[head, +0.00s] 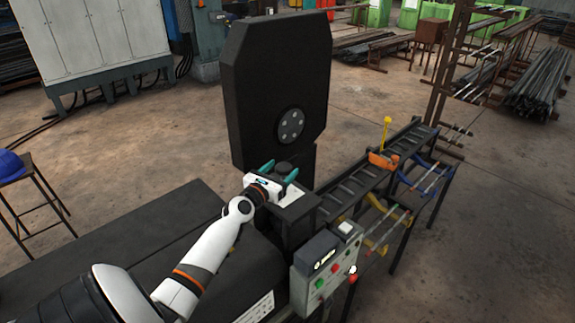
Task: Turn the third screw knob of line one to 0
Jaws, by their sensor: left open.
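My left gripper (280,170) is open, with its two teal fingers apart above the small grey-topped block at the front of the black machine. A dark round knob-like part (284,166) shows between and just behind the fingers; I cannot tell whether they touch it. I cannot make out numbered screw knobs or lines. A grey control box (312,285) with red and green buttons or knobs stands to the lower right of the gripper. My right gripper is not in view.
A tall black plate (275,85) with a round hub (290,126) rises behind the gripper. A roller conveyor (345,192) with an orange clamp (383,160) runs off to the right. A stool with a blue helmet (11,164) stands left. Open floor lies at right.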

